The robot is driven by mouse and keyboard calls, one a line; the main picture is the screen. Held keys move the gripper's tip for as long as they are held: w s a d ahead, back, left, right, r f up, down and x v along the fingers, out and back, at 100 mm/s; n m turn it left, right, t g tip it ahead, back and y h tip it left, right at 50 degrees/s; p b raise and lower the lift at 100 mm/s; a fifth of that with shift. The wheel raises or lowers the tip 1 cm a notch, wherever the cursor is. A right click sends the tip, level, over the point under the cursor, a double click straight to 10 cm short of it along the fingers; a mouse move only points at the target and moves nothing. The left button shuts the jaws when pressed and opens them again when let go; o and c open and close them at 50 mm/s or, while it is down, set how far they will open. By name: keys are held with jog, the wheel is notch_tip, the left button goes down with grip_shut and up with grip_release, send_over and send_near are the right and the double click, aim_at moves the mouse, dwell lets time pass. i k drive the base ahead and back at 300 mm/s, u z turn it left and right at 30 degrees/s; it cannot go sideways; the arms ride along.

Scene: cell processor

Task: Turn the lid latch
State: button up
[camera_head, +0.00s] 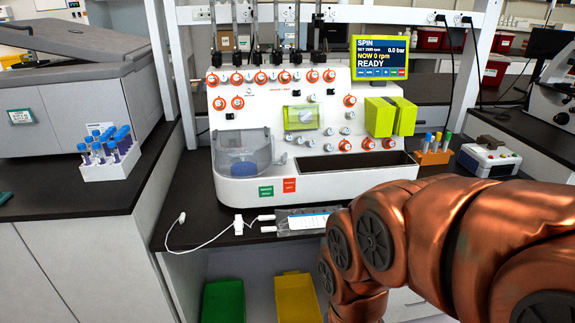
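The cell processor (330,105) is a white machine with orange-ringed knobs, standing on the dark bench. At its lower left is a rounded chamber with a clear smoky lid (240,145), which appears closed. A blue round part (241,168) shows inside the chamber. A small pale knob sits at the right edge of the lid (282,159); I cannot tell whether it is the latch. My copper arm comes in from the lower right, in front of the bench. My gripper is out of view, so its state does not show.
A display (381,58) reads SPIN, 0 rpm, READY. A tube rack (108,168) stands at left, another (433,157) at right beside a small device (489,160). A cable and pouch (303,221) lie at the bench's front edge. Green (223,301) and yellow (298,297) bins are below.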

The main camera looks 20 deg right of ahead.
aim_at(283, 157)
jog(key=k, duration=0.9)
jog(key=u, duration=0.65)
jog(key=i, duration=1.5)
jog(key=z, duration=0.75)
jog(key=i, duration=0.75)
jog(key=z, duration=0.1)
